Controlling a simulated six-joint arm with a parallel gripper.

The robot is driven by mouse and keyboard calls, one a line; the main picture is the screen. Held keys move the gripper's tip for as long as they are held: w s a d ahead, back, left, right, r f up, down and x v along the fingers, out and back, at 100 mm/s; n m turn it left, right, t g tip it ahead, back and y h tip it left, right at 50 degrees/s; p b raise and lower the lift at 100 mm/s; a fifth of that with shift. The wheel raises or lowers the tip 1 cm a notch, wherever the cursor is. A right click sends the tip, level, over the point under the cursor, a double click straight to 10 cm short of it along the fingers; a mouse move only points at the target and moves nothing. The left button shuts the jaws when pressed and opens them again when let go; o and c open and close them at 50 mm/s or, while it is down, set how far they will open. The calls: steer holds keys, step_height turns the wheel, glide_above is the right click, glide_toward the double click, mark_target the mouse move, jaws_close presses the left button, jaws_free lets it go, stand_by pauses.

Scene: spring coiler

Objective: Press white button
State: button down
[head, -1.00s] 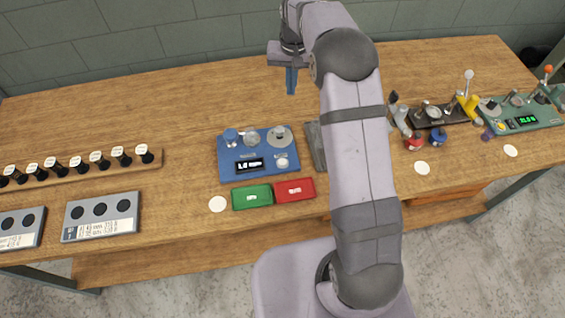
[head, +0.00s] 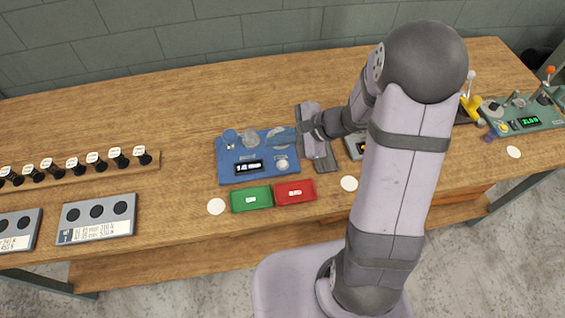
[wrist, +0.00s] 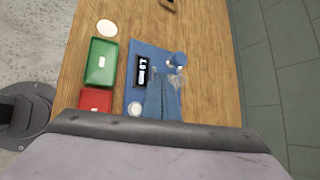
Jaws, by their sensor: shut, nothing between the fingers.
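The white button (head: 282,165) is a round white knob at the lower right of the blue coiler panel (head: 228,176), right of its black display (head: 249,167). In the wrist view the white button (wrist: 135,109) shows just left of my fingers. My gripper (head: 277,140) reaches in from the right with its blue fingers over the panel's upper right, behind the button in the head view. The fingers are shut and empty in the wrist view (wrist: 162,88). They look apart from the button; their height above the panel is unclear. They partly cover the dial behind them.
A green tray (head: 251,199) and a red tray (head: 295,192) lie in front of the panel. Round white discs (head: 216,207) lie nearby. A row of black-and-white pegs (head: 95,160) and grey blocks stand left. A green machine (head: 527,121) stands right.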

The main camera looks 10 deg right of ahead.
steer(key=d+f+t+h, duration=0.1)
steer(key=w+d+f+m+t+h, duration=0.1)
steer(key=d, duration=0.1)
steer(key=shift+w+d+f, duration=0.1)
steer(key=shift+w, duration=0.1)
steer(key=shift+f, duration=0.15)
stand_by(0.4)
steer(key=b, duration=0.6)
glide_above(286, 166)
step_height(286, 166, down, 7)
steer(key=shift+f, duration=0.15)
steer(key=shift+f+b, duration=0.5)
steer(key=shift+f, duration=0.15)
